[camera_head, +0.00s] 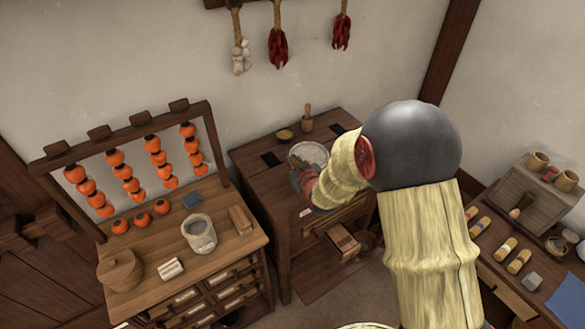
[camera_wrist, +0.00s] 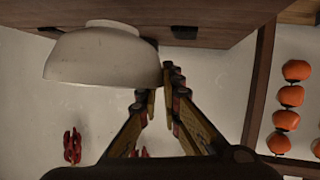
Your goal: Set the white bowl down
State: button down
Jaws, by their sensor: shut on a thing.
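The white bowl (camera_head: 312,153) is over the dark wooden cabinet in the middle of the head view, partly hidden by my gripper. In the wrist view the bowl (camera_wrist: 100,60) appears upside down in the inverted picture, with its foot toward the wooden top (camera_wrist: 200,12). My gripper (camera_wrist: 167,80) is shut on the bowl's side near the rim. I cannot tell whether the bowl's foot touches the wood.
A small wooden bowl (camera_head: 284,135) and a mortar with pestle (camera_head: 307,120) stand at the cabinet's back. A persimmon rack (camera_head: 130,131) stands left on a chest with a grey pot (camera_head: 199,234). A tool bench (camera_head: 510,285) is right.

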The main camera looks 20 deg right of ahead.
jog(key=shift+w+f, duration=0.45)
jog(key=shift+f, duration=1.5)
jog(key=shift+f+b, duration=0.2)
jog(key=shift+b, duration=0.15)
jog(key=c, duration=2)
grip_release()
